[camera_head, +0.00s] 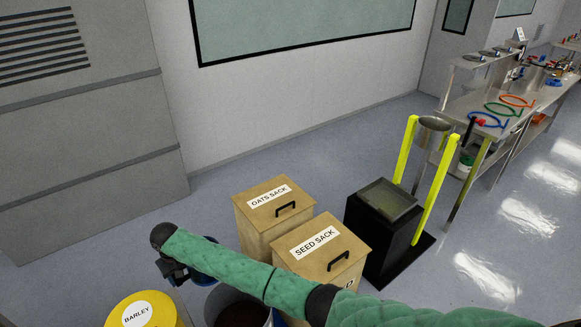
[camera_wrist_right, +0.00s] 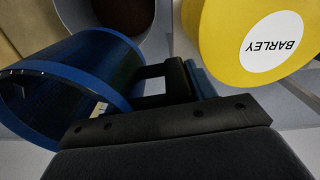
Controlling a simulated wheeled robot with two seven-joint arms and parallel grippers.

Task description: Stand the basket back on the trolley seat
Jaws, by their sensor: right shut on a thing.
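The blue, open-topped round vessel (camera_wrist_right: 72,72), which I take to be the basket, lies tilted at the left of the right wrist view, its rim and dark inside showing. A small part of the blue vessel (camera_head: 205,272) shows in the head view beside my right gripper (camera_head: 176,272), mostly behind my green arm. In the wrist view my right gripper (camera_wrist_right: 168,82) is shut on the blue vessel at its side; the exact grip spot is unclear. The black trolley (camera_head: 378,240) with yellow uprights stands right of the boxes; its flat dark top (camera_head: 390,199) looks empty. My left gripper is out of view.
Wooden boxes labelled oats sack (camera_head: 262,228) and seed sack (camera_head: 305,262) stand between my right gripper and the trolley. A yellow barley container (camera_head: 145,312) is below the gripper, with a dark open bin (camera_head: 235,310) beside it. A bench (camera_head: 500,95) stands far right.

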